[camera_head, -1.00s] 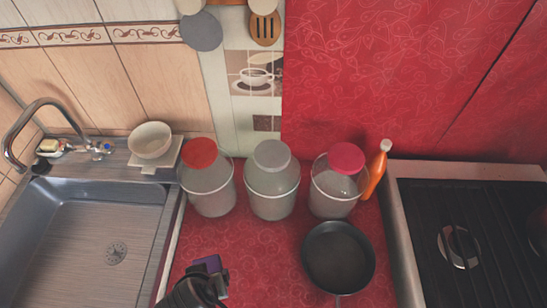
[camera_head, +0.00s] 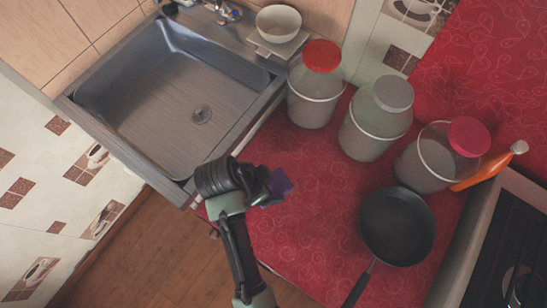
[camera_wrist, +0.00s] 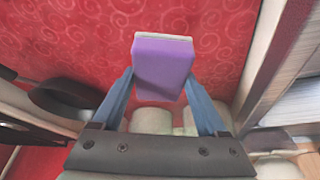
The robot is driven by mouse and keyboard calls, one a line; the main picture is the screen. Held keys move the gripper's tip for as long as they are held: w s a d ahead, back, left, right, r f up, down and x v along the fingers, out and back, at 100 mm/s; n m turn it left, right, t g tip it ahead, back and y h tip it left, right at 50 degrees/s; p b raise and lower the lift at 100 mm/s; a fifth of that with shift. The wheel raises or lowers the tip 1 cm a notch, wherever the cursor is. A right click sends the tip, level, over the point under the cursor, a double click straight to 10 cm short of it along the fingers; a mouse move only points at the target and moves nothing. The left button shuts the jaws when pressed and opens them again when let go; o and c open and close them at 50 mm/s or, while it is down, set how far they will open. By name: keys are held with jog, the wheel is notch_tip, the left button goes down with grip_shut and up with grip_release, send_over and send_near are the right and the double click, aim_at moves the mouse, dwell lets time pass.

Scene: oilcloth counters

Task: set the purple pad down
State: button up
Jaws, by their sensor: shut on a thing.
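The purple pad (camera_head: 279,183) is a small block with a pale edge on one side. It also shows in the wrist view (camera_wrist: 162,65), between the two blue fingers of my gripper (camera_wrist: 160,85). My gripper (camera_head: 270,188) is shut on the pad, over the left part of the red patterned counter (camera_head: 310,240), near the sink side. I cannot tell how high the pad is above the cloth. The arm hides part of the counter's left edge.
A black frying pan (camera_head: 396,228) lies right on the counter. Three lidded jars (camera_head: 316,90) (camera_head: 376,120) (camera_head: 437,160) stand at the back, with an orange bottle (camera_head: 485,170) beside them. The sink (camera_head: 185,90) is left, the stove (camera_head: 490,250) right. Red cloth between gripper and pan is clear.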

jog(key=shift+f, duration=3.05)
jog(key=shift+f, duration=0.15)
jog(key=o, duration=1.2)
